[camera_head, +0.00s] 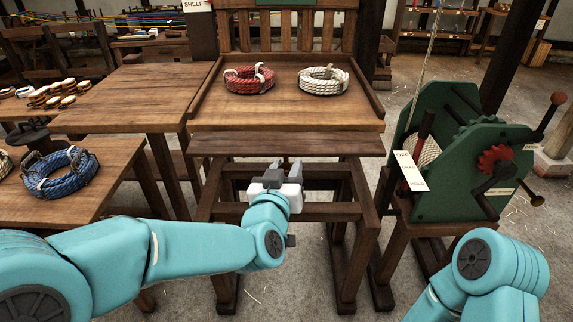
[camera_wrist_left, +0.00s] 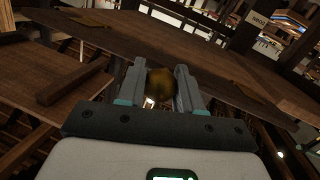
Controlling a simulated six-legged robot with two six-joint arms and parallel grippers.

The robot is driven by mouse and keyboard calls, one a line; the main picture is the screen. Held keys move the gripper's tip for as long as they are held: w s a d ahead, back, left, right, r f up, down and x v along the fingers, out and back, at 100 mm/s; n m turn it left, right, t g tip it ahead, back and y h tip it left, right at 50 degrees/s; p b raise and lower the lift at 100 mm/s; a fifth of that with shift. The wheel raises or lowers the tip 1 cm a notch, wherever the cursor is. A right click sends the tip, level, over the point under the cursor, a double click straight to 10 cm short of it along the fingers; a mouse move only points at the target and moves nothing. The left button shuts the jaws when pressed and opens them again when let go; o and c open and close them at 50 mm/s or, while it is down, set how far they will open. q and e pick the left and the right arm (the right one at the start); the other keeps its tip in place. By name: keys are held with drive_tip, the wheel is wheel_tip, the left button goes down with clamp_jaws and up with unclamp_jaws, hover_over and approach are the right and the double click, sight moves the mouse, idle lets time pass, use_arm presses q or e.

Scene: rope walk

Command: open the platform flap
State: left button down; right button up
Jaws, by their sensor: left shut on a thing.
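The platform (camera_head: 290,114) is a wooden table with a raised rim, and two rope coils lie on it. A long wooden board (camera_head: 290,144), which looks like the flap, runs along its front edge. My left gripper (camera_head: 284,168) is just below and in front of this board, near its middle. In the left wrist view, my left gripper (camera_wrist_left: 161,85) is shut on a round brass knob (camera_wrist_left: 161,82) between its fingers. The knob is hidden in the head view. My right arm shows at the bottom right, but its gripper is out of view.
A red rope coil (camera_head: 249,79) and a white rope coil (camera_head: 323,80) lie on the platform. A green machine (camera_head: 445,150) with cranks stands close at the right. A bench with a blue rope coil (camera_head: 60,172) is at the left. Floor shows between platform and machine.

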use_arm(q)
drive_tip(key=shift+r, duration=1)
use_arm(e)
drive_tip(key=shift+r, duration=0.45)
use_arm(q)
drive_tip(key=c, duration=0.8)
unclamp_jaws()
drive_tip(key=shift+s, duration=0.15)
use_arm(e)
drive_tip(key=shift+s, duration=0.1)
use_arm(q)
drive_tip(key=shift+f, duration=0.1)
drive_tip(key=shift+s+a, duration=0.1)
drive_tip(key=shift+s, duration=0.2)
drive_tip(key=v, duration=0.5)
drive_tip(key=b+v, duration=0.1)
drive_tip(key=v, duration=0.4)
drive_tip(key=b+v, duration=0.1)
drive_tip(key=v, duration=0.4)
drive_tip(key=shift+s+a+r, duration=0.1)
drive_tip(key=shift+s+r, duration=0.2)
use_arm(e)
drive_tip(key=shift+f, duration=0.9)
